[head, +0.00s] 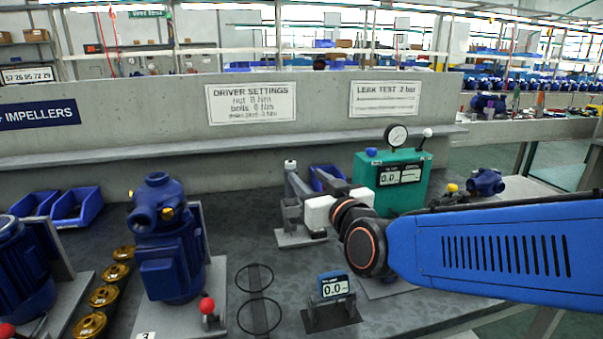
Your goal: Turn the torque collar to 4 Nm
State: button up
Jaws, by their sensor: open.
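My gripper (308,184) is at the end of my blue arm, past a white wrist block, near the middle of the bench. Its grey fingers are apart and I see nothing held between them. A slim grey upright tool (290,188), which may be the driver, stands on a pale base plate (302,238) just left of the fingers. I cannot tell whether the fingers touch it. I cannot make out the torque collar or its scale. A small blue display unit (335,286) reads 0.0 on a dark stand in front.
A teal leak tester (405,178) with a gauge stands right of the gripper, behind my arm. A blue pump (165,245) stands at left, beside brass parts (103,296). Blue bins (77,206) are behind. A "DRIVER SETTINGS" sign (251,103) hangs on the back wall.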

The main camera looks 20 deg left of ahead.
jog(key=shift+v, duration=1.05)
